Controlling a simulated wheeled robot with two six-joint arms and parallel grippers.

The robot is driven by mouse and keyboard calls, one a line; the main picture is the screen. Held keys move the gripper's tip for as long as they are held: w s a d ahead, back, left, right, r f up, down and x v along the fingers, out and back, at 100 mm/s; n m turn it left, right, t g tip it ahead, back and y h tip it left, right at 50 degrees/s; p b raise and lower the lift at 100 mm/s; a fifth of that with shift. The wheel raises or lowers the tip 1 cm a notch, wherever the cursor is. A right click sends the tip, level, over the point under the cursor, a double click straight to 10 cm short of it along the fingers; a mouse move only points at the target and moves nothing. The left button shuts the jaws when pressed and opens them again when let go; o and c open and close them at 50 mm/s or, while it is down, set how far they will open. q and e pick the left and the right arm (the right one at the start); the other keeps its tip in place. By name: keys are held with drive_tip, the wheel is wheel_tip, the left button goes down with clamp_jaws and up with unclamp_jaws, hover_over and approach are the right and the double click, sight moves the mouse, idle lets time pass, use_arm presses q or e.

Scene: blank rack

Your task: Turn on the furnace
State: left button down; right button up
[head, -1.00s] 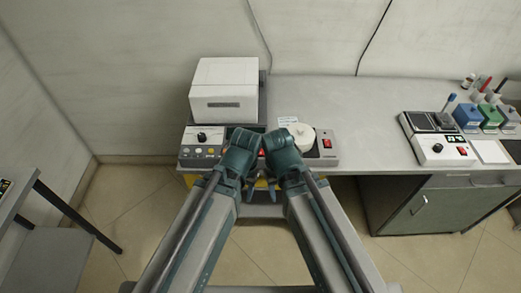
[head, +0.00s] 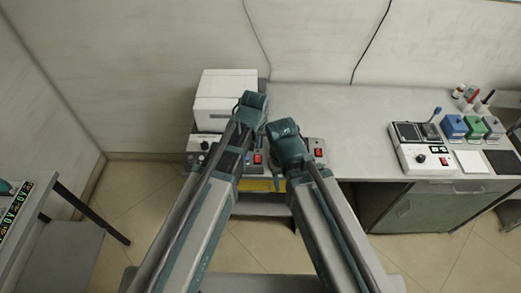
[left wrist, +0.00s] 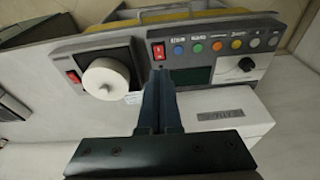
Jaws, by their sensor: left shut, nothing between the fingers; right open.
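The furnace is a white box (head: 222,100) at the back left of the bench, with a grey control panel in front. Its red switch (head: 258,158) shows between my arms. In the left wrist view the red switch (left wrist: 158,50) sits beside several coloured buttons (left wrist: 216,46), a dark display (left wrist: 189,76) and a black knob (left wrist: 245,64). My left gripper (left wrist: 160,76) is shut and empty, its tips by the switch; I cannot tell whether they touch. My right gripper (head: 286,132) is open beside the left, its fingers mostly hidden behind its wrist.
A device with a round white top (left wrist: 105,78) and its own red switch (head: 319,153) stands right of the furnace panel. A white instrument (head: 424,150) and coloured blocks (head: 453,125) are farther right. The bench between (head: 355,115) is clear.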

use_arm(q)
drive_tip(key=shift+w+d+r, duration=0.2)
drive_tip(key=shift+w+r, duration=0.35)
drive_tip(key=shift+w, duration=0.1)
use_arm(e)
drive_tip(key=shift+d+r, duration=0.15)
drive_tip(key=shift+r, duration=0.35)
use_arm(q)
drive_tip(key=shift+f, duration=0.2)
use_arm(e)
drive_tip(key=shift+f, duration=0.2)
